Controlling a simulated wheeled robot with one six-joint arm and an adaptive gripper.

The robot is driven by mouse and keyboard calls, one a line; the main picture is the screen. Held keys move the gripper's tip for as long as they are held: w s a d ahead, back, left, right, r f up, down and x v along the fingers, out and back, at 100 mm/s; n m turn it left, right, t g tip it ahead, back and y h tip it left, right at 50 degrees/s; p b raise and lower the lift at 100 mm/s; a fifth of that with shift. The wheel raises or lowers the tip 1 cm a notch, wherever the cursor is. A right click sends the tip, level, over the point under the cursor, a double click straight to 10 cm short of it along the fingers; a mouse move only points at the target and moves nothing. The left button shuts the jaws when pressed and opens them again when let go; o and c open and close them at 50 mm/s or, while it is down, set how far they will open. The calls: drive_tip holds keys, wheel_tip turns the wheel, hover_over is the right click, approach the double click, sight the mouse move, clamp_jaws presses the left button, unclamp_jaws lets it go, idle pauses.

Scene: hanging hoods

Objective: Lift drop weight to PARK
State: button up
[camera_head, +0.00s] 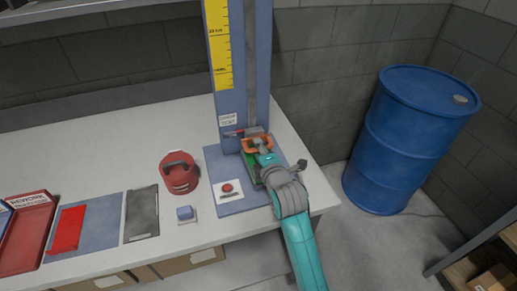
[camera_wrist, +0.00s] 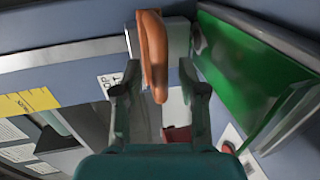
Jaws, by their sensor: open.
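The drop weight shows as a grey block (camera_wrist: 178,40) with an orange loop handle (camera_wrist: 153,55) in the wrist view. In the head view the orange handle (camera_head: 257,144) is low on the front of a blue column (camera_head: 262,75). My gripper (camera_wrist: 160,75) is open, with one finger on each side of the handle and gaps showing. In the head view my gripper (camera_head: 262,155) reaches in from the lower right and hides part of the weight. A yellow scale (camera_head: 219,45) runs up the column. I cannot read a PARK mark.
A green plate (camera_wrist: 245,65) stands close beside my gripper. A red button (camera_head: 228,187) sits on the blue base. A red helmet-like object (camera_head: 178,172), a small blue-topped block (camera_head: 186,213) and a red tray (camera_head: 27,235) are on the bench. A blue barrel (camera_head: 405,140) stands right.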

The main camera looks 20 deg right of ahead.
drive_tip(key=shift+w+f, duration=0.1)
drive_tip(key=shift+w, duration=0.35)
clamp_jaws()
wheel_tip(320, 180, up, 21)
idle(0.4)
unclamp_jaws()
drive_tip(key=shift+s, duration=0.15)
